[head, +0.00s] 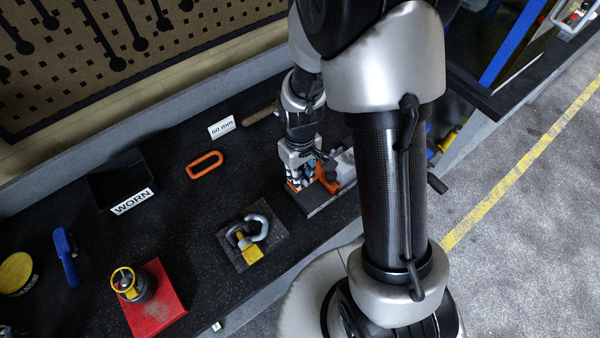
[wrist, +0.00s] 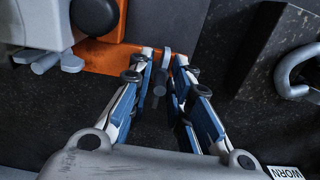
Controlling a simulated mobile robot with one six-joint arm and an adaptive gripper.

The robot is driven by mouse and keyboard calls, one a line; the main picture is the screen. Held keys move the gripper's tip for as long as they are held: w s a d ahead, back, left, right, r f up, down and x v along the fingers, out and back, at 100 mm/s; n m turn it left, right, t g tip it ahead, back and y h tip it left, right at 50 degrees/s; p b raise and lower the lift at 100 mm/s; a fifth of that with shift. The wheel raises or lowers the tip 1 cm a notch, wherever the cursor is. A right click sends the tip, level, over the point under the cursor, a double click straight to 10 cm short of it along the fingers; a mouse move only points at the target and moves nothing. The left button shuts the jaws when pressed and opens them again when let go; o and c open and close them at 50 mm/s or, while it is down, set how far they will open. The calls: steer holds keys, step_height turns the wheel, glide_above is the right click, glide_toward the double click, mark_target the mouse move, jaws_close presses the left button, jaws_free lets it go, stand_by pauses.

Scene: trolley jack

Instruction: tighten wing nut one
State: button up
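My gripper (head: 302,186) points down at the orange bracket (head: 328,178) on a dark plate at the bench's front edge. In the wrist view, the blue-and-white fingertips of my gripper (wrist: 166,58) stand close together, one on each side of a small grey winged part (wrist: 164,60), which looks like a wing nut, by the orange bracket (wrist: 108,54). I cannot tell whether the fingers touch it. Another grey lobed part (wrist: 58,62) lies to the left, beneath a pale block. My arm hides much of the bracket's right side in the head view.
The shackle (head: 254,232) lies on a dark plate left of the bracket. An orange ring (head: 205,165), a 60 mm card (head: 221,128), a black WORN bin (head: 112,180) and a red block (head: 168,304) stand further left. Bare bench lies between them.

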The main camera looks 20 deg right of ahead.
steer(key=o, duration=0.4)
steer(key=shift+o, duration=0.2)
step_height(320, 180, up, 12)
stand_by(0.5)
